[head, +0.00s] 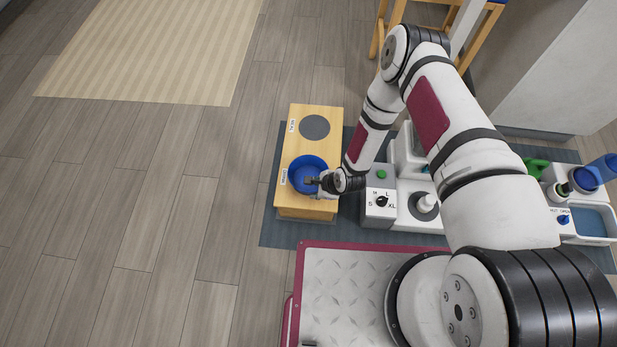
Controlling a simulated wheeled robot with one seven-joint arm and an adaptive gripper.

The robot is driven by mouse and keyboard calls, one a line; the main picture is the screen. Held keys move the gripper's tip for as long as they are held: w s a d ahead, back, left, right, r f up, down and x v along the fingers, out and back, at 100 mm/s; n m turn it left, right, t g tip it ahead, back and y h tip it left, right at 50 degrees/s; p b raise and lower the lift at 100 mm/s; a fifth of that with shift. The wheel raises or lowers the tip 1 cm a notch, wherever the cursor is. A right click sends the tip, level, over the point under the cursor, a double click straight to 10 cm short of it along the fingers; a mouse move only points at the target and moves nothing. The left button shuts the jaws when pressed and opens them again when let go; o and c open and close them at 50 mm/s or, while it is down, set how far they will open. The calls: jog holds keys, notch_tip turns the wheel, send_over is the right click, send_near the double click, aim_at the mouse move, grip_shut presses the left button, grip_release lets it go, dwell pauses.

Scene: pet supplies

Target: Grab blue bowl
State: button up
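The blue bowl (303,165) sits in the front circle of a light wooden stand (313,146). The stand's back spot is an empty dark grey circle. My gripper (313,181) is at the bowl's right front, with its fingers over or at the rim. The fingers are small and dark here, and I cannot tell whether they are apart or closed on the rim. My arm comes in from the right.
A white and grey dispenser with a dial (379,203) stands right of the wooden stand. A blue-grey mat (268,228) lies under them. A sink-like tray (592,222) is at the far right. Open wooden floor (150,220) lies to the left, with a beige rug (150,50).

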aim_at(307, 191)
jog(key=b+x, duration=0.2)
jog(key=x, duration=0.6)
jog(key=shift+w+a+b, duration=0.1)
jog(key=shift+w+b, duration=0.05)
jog(key=shift+b, duration=0.25)
jog(key=shift+c, duration=0.4)
grip_shut()
